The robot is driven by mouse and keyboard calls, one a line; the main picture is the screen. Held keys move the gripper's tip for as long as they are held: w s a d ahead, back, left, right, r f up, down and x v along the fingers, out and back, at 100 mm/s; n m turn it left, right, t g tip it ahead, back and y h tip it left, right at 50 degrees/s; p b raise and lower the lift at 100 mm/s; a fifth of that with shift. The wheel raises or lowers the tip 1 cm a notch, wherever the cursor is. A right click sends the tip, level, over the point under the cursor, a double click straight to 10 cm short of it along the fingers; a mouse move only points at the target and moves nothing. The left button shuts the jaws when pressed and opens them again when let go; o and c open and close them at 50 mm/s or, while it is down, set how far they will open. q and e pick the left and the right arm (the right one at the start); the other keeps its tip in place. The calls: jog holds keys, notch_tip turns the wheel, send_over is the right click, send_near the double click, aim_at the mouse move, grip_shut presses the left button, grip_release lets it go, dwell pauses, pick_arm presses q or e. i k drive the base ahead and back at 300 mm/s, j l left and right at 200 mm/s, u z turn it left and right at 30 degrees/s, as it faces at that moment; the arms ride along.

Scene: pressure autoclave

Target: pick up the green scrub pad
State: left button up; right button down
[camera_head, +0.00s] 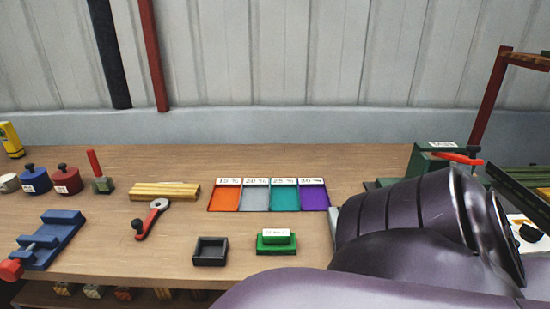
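A green block with a white label on its top, which looks like the green scrub pad (276,245), sits near the front edge of the wooden bench, right of the middle. Its label is too small to read surely. I cannot tell whether the upper part and the wider green base are one piece. Neither of my grippers shows in the head view. A large dark purple link of my own arm fills the lower right and hides that part of the bench.
Left of the pad is a small black tray (196,254). Behind it stand orange, grey, teal and purple labelled bins (313,197). A red-handled tool (152,217), a wooden block (165,191) and a blue vise (48,240) lie to the left. Bare bench (120,259) lies between.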

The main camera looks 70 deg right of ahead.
aim_at(272, 242)
jog(key=z, duration=2.05)
